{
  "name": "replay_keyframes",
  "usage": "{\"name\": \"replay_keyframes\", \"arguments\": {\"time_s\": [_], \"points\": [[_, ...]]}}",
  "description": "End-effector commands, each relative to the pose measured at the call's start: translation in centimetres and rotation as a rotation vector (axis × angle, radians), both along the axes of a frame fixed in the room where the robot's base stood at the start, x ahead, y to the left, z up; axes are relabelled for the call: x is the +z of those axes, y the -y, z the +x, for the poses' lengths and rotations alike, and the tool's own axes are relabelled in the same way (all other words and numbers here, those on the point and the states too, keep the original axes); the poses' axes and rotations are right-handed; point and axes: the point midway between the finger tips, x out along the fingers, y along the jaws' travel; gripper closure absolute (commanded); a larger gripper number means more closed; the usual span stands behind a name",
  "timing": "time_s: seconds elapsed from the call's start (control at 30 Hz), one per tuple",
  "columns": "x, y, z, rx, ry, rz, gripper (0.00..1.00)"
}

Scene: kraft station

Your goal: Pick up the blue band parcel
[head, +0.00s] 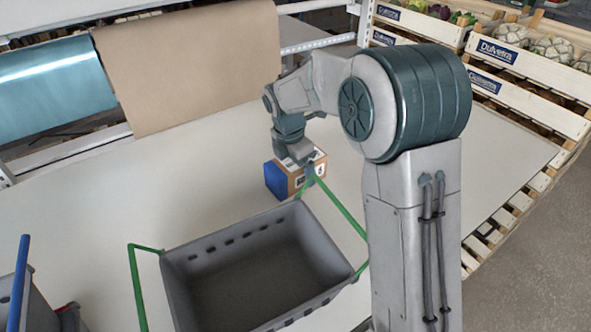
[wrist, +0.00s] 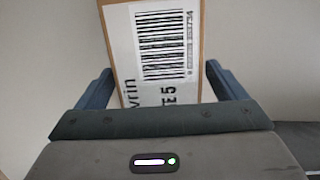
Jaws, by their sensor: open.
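The blue band parcel (head: 276,180) is a brown cardboard box with a blue end on its left, standing on the pale table behind the grey crate. In the wrist view the parcel (wrist: 127,50) shows its brown side and a white label with a barcode. My gripper (head: 304,172) is at the parcel from above, partly covering it in the head view. In the wrist view my gripper (wrist: 158,88) is open, with one blue finger on each side of the parcel. Small gaps seem to show between the fingers and the box. The fingertips' depth is hard to tell.
An empty grey crate (head: 180,262) with green handles stands just in front of the parcel. Part of another crate with a blue handle (head: 20,280) is at the lower left. Brown paper (head: 190,65) and a teal roll (head: 50,85) hang behind. Vegetable crates (head: 525,92) stand at the right.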

Motion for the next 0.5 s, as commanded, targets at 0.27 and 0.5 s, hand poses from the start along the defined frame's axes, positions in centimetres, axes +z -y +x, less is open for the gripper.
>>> {"name": "replay_keyframes", "arguments": {"time_s": [0.27,0.5], "points": [[0.03,0.00,0.01,0.000,0.000,0.000,0.68],[0.20,-0.02,0.05,0.000,0.002,0.000,0.68]]}}
